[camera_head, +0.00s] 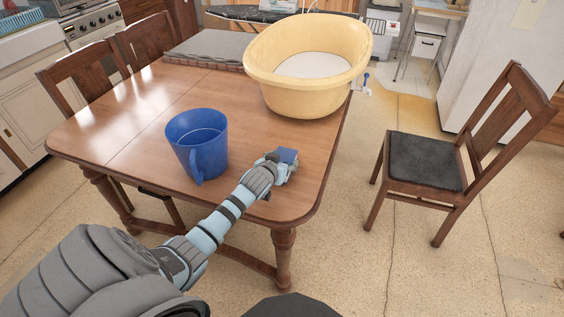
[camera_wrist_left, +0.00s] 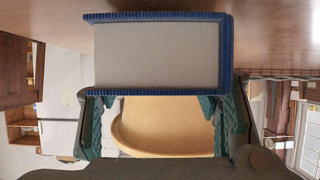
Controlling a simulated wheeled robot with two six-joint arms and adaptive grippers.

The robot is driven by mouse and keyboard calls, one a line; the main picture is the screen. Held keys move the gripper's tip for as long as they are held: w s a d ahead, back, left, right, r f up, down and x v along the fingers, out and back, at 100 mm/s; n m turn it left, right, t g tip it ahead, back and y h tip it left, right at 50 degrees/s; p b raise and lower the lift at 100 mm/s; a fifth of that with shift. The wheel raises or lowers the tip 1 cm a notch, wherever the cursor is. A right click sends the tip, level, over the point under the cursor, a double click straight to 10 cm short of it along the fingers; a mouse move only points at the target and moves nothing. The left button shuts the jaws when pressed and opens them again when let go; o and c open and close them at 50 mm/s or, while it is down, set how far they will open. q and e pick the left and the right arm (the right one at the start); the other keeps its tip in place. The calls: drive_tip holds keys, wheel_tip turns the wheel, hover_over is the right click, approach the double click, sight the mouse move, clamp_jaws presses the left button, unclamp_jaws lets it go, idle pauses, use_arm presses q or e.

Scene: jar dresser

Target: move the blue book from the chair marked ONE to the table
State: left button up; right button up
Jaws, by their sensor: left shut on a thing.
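My left gripper (camera_head: 281,166) is shut on the small blue book (camera_head: 288,155) over the near right part of the wooden table (camera_head: 125,110). In the left wrist view the book (camera_wrist_left: 158,55) shows its pale page block and blue cover edges between the fingers (camera_wrist_left: 160,118). The book is close to the table surface (camera_wrist_left: 270,30); I cannot tell if it touches. A wooden chair with a dark seat (camera_head: 424,162) stands right of the table, its seat empty. No ONE mark is readable on any chair. My right gripper is not in view.
A blue mug (camera_head: 197,143) stands on the table left of the gripper. A large yellow tub (camera_head: 307,90) stands beyond it, with a grey flat item (camera_head: 207,48) at the back. Two chairs (camera_head: 80,72) line the far left side. Bare tabletop lies around the book.

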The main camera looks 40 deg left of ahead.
use_arm(q)
drive_tip(key=shift+f+b, duration=0.35)
drive_tip(key=shift+f, duration=0.15)
drive_tip(key=o, duration=1.7)
drive_tip(key=shift+s, duration=0.1)
